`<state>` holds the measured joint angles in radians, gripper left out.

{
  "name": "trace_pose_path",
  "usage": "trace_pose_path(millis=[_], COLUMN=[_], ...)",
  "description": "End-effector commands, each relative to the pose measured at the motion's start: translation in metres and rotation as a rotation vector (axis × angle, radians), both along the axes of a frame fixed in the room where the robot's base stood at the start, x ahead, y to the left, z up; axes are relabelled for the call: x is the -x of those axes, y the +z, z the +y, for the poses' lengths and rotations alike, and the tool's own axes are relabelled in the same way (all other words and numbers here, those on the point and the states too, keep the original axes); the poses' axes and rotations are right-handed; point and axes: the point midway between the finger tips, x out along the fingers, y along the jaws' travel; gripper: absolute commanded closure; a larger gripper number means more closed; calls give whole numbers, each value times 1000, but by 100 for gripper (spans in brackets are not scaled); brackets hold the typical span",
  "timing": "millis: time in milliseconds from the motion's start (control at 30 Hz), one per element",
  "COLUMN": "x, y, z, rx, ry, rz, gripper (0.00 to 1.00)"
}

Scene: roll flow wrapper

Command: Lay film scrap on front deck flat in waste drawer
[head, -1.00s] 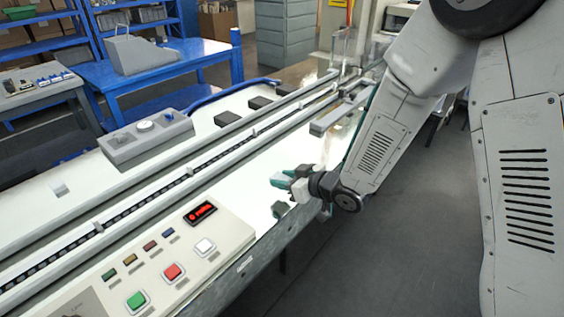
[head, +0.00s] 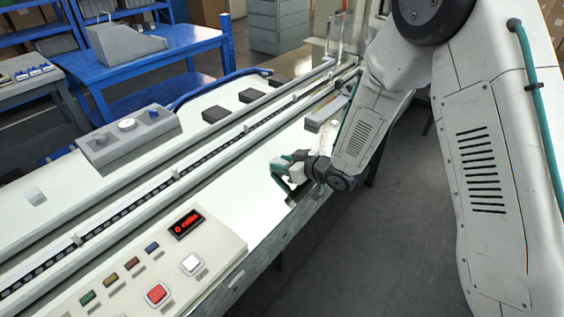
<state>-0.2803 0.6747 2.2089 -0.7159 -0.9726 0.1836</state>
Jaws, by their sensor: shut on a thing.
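My gripper (head: 284,175), with teal fingertips, is low at the front edge of the machine's bright front deck (head: 245,205), to the right of the control panel. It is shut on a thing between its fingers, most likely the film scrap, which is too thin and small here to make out. I cannot tell whether it touches the deck. No waste drawer can be made out in this view.
The control panel (head: 130,268) with buttons and a red display (head: 187,223) lies left of my gripper. Guide rails and a chain track (head: 150,191) run behind it. A grey control box (head: 138,137) stands farther back. Open floor (head: 365,255) lies on the right.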

Motion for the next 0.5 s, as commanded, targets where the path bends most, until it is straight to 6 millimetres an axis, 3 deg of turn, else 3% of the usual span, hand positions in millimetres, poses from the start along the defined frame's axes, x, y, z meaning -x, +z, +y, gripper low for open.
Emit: trace_pose_path(millis=[333, 367, 400, 433, 500], x=[1, 1, 1, 0, 0], y=[-4, -3, -3, -3, -3], z=[2, 2, 2, 1, 1], rx=[-1, -1, -1, 0, 0], ry=[3, 2, 2, 1, 1], rz=[0, -1, -1, -1, -1], gripper=[86, 60, 48, 43, 43])
